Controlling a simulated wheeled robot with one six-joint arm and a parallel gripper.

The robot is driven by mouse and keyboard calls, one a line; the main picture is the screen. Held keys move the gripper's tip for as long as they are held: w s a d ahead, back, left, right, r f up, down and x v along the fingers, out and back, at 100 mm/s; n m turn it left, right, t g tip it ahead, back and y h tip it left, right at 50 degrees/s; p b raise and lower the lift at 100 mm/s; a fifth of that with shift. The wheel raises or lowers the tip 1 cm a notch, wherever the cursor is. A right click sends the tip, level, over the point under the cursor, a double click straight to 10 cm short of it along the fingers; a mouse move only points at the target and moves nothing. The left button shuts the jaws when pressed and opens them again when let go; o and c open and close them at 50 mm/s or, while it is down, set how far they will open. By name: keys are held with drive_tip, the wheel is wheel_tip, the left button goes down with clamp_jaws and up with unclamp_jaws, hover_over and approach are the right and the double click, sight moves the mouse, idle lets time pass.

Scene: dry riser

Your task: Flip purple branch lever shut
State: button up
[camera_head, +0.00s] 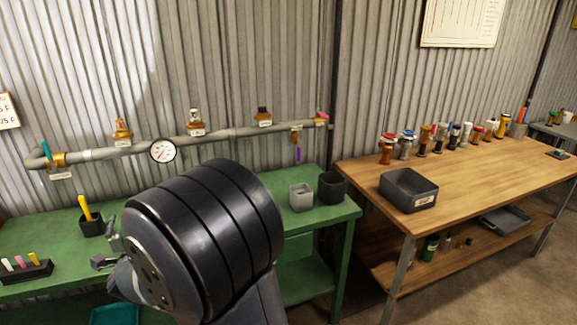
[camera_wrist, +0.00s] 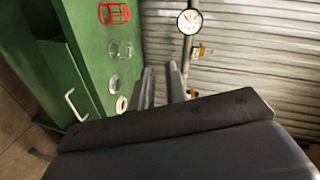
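The purple lever (camera_head: 297,153) hangs straight down below a brass branch valve (camera_head: 296,129) on the wall pipe (camera_head: 230,133), near the pipe's right end. A small tag covers part of that valve. I cannot make out the purple lever in the wrist view. My gripper (camera_head: 104,245) is over the green bench, well left of the lever and below the pipe, partly hidden by my wrist. Its two fingers (camera_wrist: 162,86) stand apart in the wrist view with nothing visible between them.
A gauge (camera_head: 162,151), a teal handle (camera_head: 45,150) and a pink handle (camera_head: 323,116) sit on the pipe. The green bench (camera_head: 335,211) holds a grey cup (camera_head: 300,197), a dark cup (camera_head: 332,187) and a yellow-handled tool (camera_head: 85,208). A wooden table (camera_head: 470,165) stands right.

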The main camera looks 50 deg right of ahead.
drive_tip(key=d+f+m+g+h+b, duration=0.1)
drive_tip(key=d+f+m+h, duration=0.1)
drive_tip(key=m, duration=0.1)
drive_tip(key=s+d+f+m+g+h+b, duration=0.1)
drive_tip(key=d+f+m+g+h, duration=0.1)
drive_tip(key=m, duration=0.1)
drive_tip(key=s+d+f+m+g+h+b, duration=0.1)
drive_tip(key=d+f+m+g+h, duration=0.1)
drive_tip(key=h, duration=0.1)
drive_tip(key=shift+d+f+m, duration=0.35)
drive_tip(key=shift+d+m, duration=0.05)
clamp_jaws()
drive_tip(key=s+d+f+m+g+h+b, duration=0.1)
drive_tip(key=s+f+m+g+h+b, duration=0.1)
drive_tip(key=s+m+g, duration=0.4)
wheel_tip(320, 180, down, 3)
drive_tip(key=m+g+h, duration=0.1)
drive_tip(key=g, duration=0.1)
drive_tip(key=shift+s+d+r+g, duration=0.15)
drive_tip(key=shift+s+g, duration=0.05)
drive_tip(key=shift+g, duration=0.2)
drive_tip(key=shift+d, duration=0.1)
